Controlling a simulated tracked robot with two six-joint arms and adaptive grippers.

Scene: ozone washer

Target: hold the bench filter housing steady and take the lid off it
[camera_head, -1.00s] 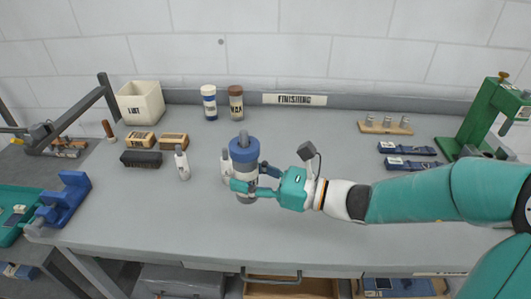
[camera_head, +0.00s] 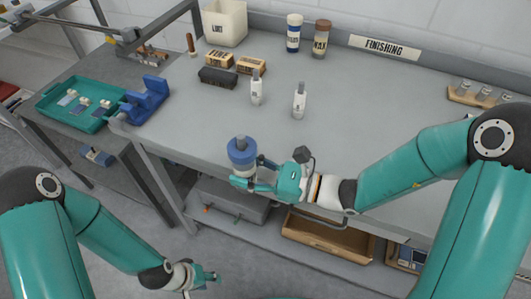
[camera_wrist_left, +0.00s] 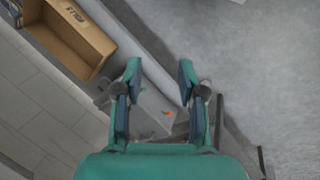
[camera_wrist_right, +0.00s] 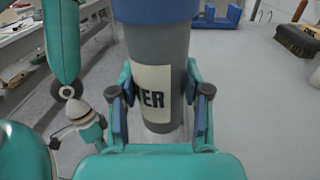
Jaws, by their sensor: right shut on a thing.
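The filter housing (camera_head: 243,171) is a grey cylinder with a pale label and a blue lid (camera_head: 241,151) that has a grey knob on top. It is upright, held in front of the bench edge. My right gripper (camera_head: 252,181) is shut around its body. In the right wrist view the grey body and label (camera_wrist_right: 152,92) sit between the fingers, with the blue lid at the top edge. My left gripper (camera_head: 213,277) is low at the bottom left, apart from the housing. In the left wrist view its fingers (camera_wrist_left: 160,72) are spread with nothing between them.
Two white bottles (camera_head: 256,92) (camera_head: 299,104) stand on the bench (camera_head: 350,100) behind the housing. A blue fixture (camera_head: 146,102) is at the bench's left end, beside a teal tray (camera_head: 60,113). A cardboard box (camera_head: 318,240) and grey bin (camera_head: 235,204) are below.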

